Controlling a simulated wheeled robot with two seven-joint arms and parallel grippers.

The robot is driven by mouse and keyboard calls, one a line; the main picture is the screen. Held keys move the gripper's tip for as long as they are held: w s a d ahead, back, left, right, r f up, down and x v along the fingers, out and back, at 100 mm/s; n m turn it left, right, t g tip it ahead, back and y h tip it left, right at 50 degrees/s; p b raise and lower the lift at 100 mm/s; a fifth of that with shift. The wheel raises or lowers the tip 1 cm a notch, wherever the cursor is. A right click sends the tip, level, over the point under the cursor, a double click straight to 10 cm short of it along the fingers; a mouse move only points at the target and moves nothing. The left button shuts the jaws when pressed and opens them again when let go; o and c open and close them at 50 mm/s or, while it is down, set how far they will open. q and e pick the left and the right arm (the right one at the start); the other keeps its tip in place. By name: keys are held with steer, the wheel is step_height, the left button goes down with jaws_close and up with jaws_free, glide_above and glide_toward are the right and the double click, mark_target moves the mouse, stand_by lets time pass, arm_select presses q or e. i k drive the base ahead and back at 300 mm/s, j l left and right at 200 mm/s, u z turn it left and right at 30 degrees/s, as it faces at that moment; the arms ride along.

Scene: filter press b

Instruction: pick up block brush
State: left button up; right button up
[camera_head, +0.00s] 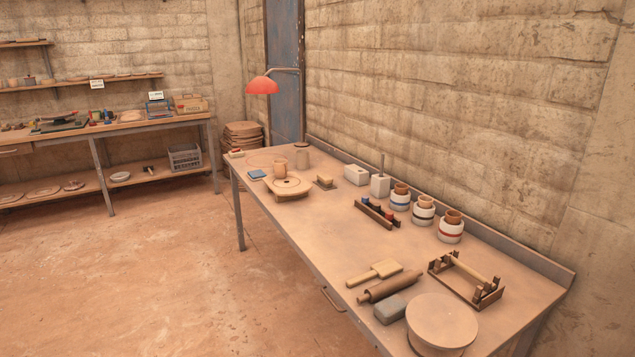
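What looks like the block brush (325,182) is a small block with a tan upper part and a darker lower part. It lies on the long workbench (300,218), toward its far end, just right of a round board (287,187). It is small in the view, so its bristles cannot be made out. Neither of my grippers is in view.
Right of the brush stand a white block (356,174), a white holder (380,186) and a dark rack (377,214). Nearer lie a paddle (375,273), a rolling pin (390,287) and a round disc (442,320). The bench middle is clear. Open floor (180,270) lies left.

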mark_target(324, 180)
steer(key=i+j+u, duration=0.85)
steer(key=i+u, duration=0.3)
steer(key=i, duration=0.15)
steer(key=i+j, duration=0.1)
steer(key=i, duration=0.4)
steer(key=i+j+z, duration=0.1)
steer(key=i, duration=0.45)
steer(key=i+j, duration=0.15)
steer(key=i, duration=0.35)
steer(key=z, duration=0.05)
